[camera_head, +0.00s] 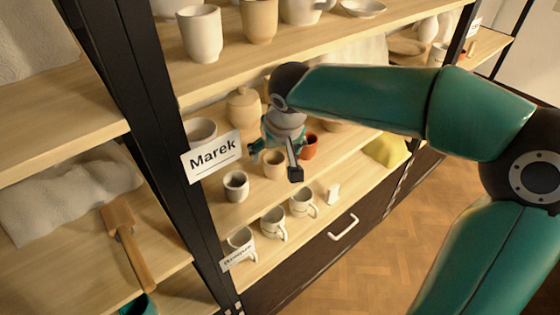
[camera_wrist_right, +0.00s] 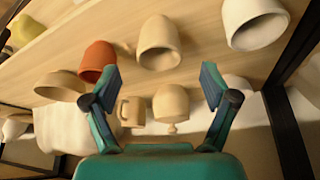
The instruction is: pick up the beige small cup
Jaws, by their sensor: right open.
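The beige small cup (camera_head: 274,165) stands on the middle shelf between a white cup and a red cup. In the right wrist view the beige cup (camera_wrist_right: 159,42) shows ahead of the jaws, roughly centred between them. My right gripper (camera_head: 284,152) is over this shelf, just behind and right of the cup in the head view. Its two fingers (camera_wrist_right: 160,88) are spread in the wrist view, with nothing held between them. The cup appears apart from the fingers.
A white cup (camera_head: 236,186) and a red cup (camera_head: 309,147) flank the beige cup. A lidded beige jar (camera_head: 243,108) stands behind. White mugs (camera_head: 273,223) line the shelf below. The upper shelf (camera_head: 330,37) and a black post (camera_head: 165,150) bound the space.

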